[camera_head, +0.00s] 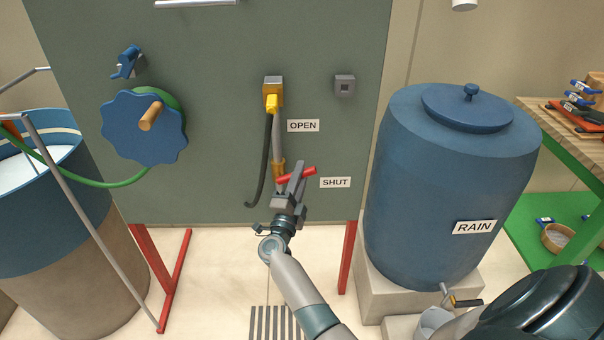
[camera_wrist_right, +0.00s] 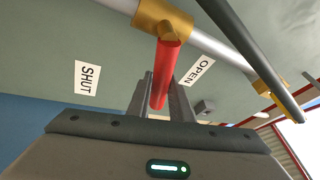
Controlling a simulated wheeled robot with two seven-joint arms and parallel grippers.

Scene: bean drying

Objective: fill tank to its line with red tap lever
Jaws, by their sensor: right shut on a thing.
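The red tap lever (camera_head: 309,172) sticks out to the right from a brass valve (camera_head: 278,172) on a grey pipe, close to the SHUT label (camera_head: 335,183). My right gripper (camera_head: 291,180) is shut on the lever. In the right wrist view the lever (camera_wrist_right: 166,72) runs from the brass fitting (camera_wrist_right: 163,18) down between the two fingers. The open tank (camera_head: 40,215) at the left is blue above and brown below. A pale surface (camera_head: 20,172) shows inside it, with a cream band (camera_head: 55,130) on its inner wall. My left gripper is out of view.
The OPEN label (camera_head: 303,126) sits above the lever. A black hose (camera_head: 265,160) hangs beside the pipe. A blue handwheel (camera_head: 142,140) and green hose (camera_head: 110,184) are at the left. A blue RAIN barrel (camera_head: 440,190) stands close on the right. A floor drain (camera_head: 275,322) lies below.

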